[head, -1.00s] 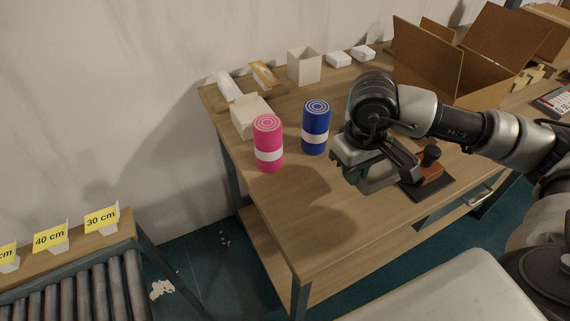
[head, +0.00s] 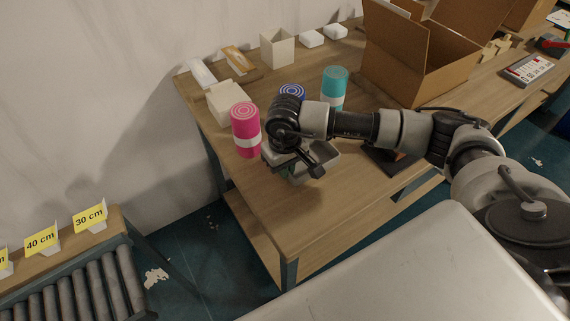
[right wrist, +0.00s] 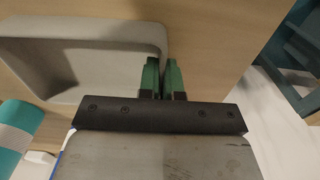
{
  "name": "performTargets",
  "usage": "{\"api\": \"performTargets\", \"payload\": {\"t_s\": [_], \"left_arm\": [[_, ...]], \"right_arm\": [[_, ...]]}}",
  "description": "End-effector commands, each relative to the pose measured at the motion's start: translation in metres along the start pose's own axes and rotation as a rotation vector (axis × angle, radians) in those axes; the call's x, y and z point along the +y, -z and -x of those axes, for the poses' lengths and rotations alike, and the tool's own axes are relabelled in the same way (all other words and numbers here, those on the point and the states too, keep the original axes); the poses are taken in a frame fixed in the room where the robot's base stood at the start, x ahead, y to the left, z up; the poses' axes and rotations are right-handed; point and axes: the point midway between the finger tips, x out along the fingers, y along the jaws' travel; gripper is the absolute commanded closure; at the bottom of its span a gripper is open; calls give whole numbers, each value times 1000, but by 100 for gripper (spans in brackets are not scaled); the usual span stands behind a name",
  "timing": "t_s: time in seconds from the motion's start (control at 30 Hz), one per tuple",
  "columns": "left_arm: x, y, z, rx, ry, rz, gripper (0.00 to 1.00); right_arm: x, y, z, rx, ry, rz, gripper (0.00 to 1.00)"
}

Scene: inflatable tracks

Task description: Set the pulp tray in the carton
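The pulp tray (right wrist: 85,50) is a shallow grey tray with rounded corners. In the right wrist view one end wall sits between the two green fingers of my right gripper (right wrist: 162,80). The fingers are close together, apparently shut on that wall. The carton (head: 418,62) is a brown cardboard box with raised flaps, open at the top, at the back right. My left gripper is out of view.
Pink (head: 245,130), blue (head: 292,90) and teal (head: 334,88) rolls stand upright near the tray. A dark pad (head: 385,163) lies right of it, partly behind my arm. The table (head: 290,225) is clear at the front left. A roller conveyor (head: 85,285) stands at the left.

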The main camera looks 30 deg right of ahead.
Motion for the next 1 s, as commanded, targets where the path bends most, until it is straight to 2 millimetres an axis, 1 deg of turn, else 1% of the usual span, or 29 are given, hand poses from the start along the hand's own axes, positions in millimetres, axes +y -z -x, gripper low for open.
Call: {"api": "performTargets", "payload": {"t_s": [0.17,0.3,0.33,0.4,0.47,0.5,0.73,0.87,0.9,0.97,1.0], "left_arm": [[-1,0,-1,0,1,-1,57],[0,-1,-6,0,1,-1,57],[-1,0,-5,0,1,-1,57],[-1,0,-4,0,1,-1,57],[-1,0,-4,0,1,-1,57],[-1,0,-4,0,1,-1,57],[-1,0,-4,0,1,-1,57],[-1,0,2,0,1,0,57],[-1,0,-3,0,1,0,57],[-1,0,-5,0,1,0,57],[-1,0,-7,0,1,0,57]], "right_arm": [[0,0,0,1,0,1,100],[0,0,-4,1,0,1,100],[0,0,-3,1,0,0,92],[0,0,-2,1,0,0,82],[0,0,-2,1,0,0,72],[0,0,-2,1,0,0,70],[0,0,-2,1,0,0,70],[0,0,4,1,1,0,70],[0,1,7,4,1,1,70],[0,1,17,5,2,1,70],[0,1,25,7,0,2,70]]}}
